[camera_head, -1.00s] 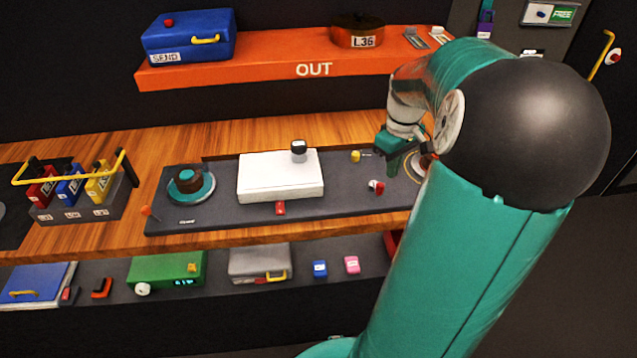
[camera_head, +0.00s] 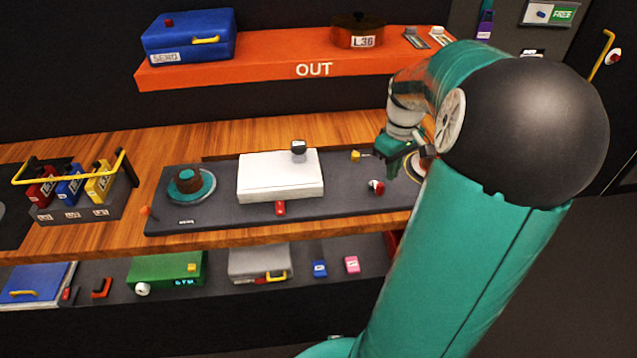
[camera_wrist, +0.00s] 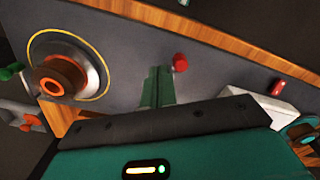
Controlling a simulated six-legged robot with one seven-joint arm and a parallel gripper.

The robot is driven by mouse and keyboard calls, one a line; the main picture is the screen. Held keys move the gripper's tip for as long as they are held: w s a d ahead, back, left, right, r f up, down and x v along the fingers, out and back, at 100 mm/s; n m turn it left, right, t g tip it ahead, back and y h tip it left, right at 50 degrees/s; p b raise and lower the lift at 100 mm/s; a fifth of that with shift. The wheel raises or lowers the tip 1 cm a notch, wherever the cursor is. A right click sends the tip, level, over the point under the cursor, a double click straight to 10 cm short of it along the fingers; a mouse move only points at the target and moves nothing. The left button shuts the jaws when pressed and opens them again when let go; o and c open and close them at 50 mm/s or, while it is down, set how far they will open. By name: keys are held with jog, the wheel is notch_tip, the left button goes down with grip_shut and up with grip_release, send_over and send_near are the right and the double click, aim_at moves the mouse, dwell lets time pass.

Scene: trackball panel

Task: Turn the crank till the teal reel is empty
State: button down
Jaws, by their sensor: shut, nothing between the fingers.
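The teal reel (camera_head: 203,188) lies flat at the left of the grey panel (camera_head: 225,211), with a brown hub in its middle. Its edge also shows at the right of the wrist view (camera_wrist: 301,130). A second reel (camera_wrist: 82,62), grey with an orange-brown hub, sits inside a yellow ring at the panel's other end; my arm mostly hides it in the head view. I cannot clearly make out which part is the crank; a green knob (camera_wrist: 10,72) shows beyond the second reel. My gripper (camera_head: 393,166) is shut and empty above the panel, beside the second reel, its fingers together in the wrist view (camera_wrist: 157,82).
A white box (camera_head: 280,178) stands mid-panel, with a red tab at its front. A red knob (camera_head: 376,187) and a small yellow piece (camera_head: 356,156) lie between it and my gripper. An orange shelf (camera_head: 230,67) hangs behind. A yellow-handled rack (camera_head: 78,205) stands left.

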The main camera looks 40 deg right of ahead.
aim_at(378, 185)
jog(key=shift+f, duration=2.3)
jog(key=shift+a, duration=0.1)
jog(key=shift+a, duration=0.35)
jog(key=shift+w+a, duration=0.1)
jog(key=shift+a, duration=0.05)
jog(key=shift+a, duration=0.3)
jog(key=shift+w+a, duration=0.15)
jog(key=shift+a, duration=0.2)
jog(key=shift+w+a, duration=0.25)
jog(key=shift+a, duration=0.1)
